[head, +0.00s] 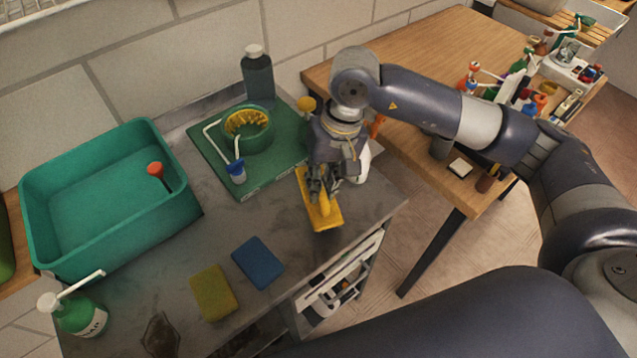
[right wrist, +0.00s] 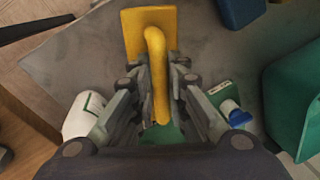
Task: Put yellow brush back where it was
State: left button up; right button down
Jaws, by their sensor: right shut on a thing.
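The yellow brush (head: 331,215) has a flat rectangular yellow block and a curved handle. My right gripper (head: 322,185) is shut on its handle, over the right part of the grey counter. In the right wrist view, the brush's handle (right wrist: 156,64) runs between the fingers of my right gripper (right wrist: 155,85), with the block beyond the fingertips. Whether the block touches the counter I cannot tell. My left gripper is not in view.
A green mat (head: 205,148) with a green bowl (head: 262,136) lies behind the gripper. A dark bottle (head: 258,78) stands at the back. A blue sponge (head: 258,263) and a yellow-green sponge (head: 214,292) lie in front. A green tub (head: 150,245) stands left. A wooden table (head: 420,55) is at right.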

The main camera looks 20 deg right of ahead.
jog(key=shift+w+a, duration=0.15)
jog(key=shift+w, duration=0.2)
jog(key=shift+f, duration=0.25)
notch_tip(320, 180, down, 2)
jog(key=shift+f+p, duration=0.1)
jog(key=shift+p, duration=0.75)
jog(key=shift+f, duration=0.45)
jog(key=shift+f+b, duration=0.2)
jog(key=shift+b, duration=0.1)
jog(key=c, duration=1.6)
grip_release()
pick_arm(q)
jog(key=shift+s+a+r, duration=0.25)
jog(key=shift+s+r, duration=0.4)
pick_arm(e)
jog(key=shift+r, duration=0.1)
